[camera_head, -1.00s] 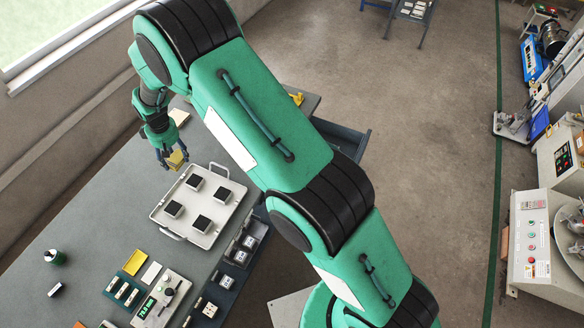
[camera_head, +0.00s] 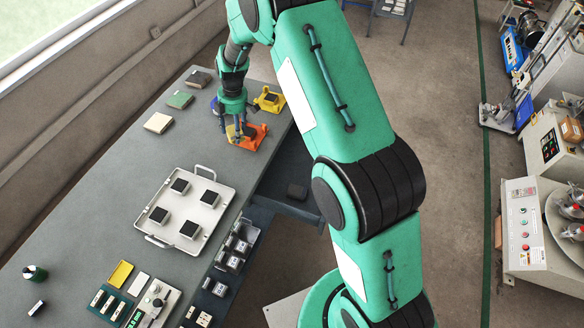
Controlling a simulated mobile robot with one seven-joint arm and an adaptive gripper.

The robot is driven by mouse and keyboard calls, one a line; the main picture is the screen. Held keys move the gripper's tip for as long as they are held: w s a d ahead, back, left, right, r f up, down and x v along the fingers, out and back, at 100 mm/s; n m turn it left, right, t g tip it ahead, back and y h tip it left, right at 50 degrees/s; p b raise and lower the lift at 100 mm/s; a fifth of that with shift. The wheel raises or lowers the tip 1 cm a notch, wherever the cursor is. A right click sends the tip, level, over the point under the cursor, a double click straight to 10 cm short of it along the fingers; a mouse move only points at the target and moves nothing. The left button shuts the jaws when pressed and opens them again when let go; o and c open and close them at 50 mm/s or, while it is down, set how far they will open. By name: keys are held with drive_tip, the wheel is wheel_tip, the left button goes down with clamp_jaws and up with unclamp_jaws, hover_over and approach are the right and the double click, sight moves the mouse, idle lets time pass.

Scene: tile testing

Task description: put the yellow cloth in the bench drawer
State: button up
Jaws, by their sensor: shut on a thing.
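My gripper (camera_head: 231,137) points down over the far right part of the bench. It is shut on a small yellow piece that I take to be the yellow cloth (camera_head: 237,129); the fingers and an orange stand (camera_head: 252,138) behind make its edges hard to see. The bench drawer (camera_head: 285,207) is pulled out from the bench's right side, below the bench top and nearer than my gripper. My upper arm hides part of the drawer's right side.
A light tray (camera_head: 166,240) with several black-topped blocks stands mid-bench. A yellow fixture (camera_head: 269,100) stands behind the orange stand. A flat yellow pad (camera_head: 121,274) lies near front.

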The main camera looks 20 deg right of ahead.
drive_tip(key=s+d+n+b, duration=0.2)
drive_tip(key=s+d+n, duration=0.15)
drive_tip(key=d, duration=1.05)
drive_tip(key=n+b, duration=0.2)
drive_tip(key=n, duration=0.4)
hover_over(299, 162)
drive_tip(key=s+d, duration=0.3)
drive_tip(key=s, duration=0.3)
drive_tip(key=shift+s+a+f+g+h, duration=0.1)
drive_tip(key=shift+f+g+h, duration=0.1)
drive_tip(key=shift+g+h, duration=0.15)
wheel_tip(299, 162, down, 14)
drive_tip(key=shift+a, duration=0.1)
drive_tip(key=shift+c, duration=0.2)
drive_tip(key=shift+f, duration=0.45)
drive_tip(key=shift+f+b, duration=0.35)
drive_tip(key=shift+f, duration=2.75)
drive_tip(key=shift+f, duration=0.1)
drive_tip(key=shift+f, duration=1.8)
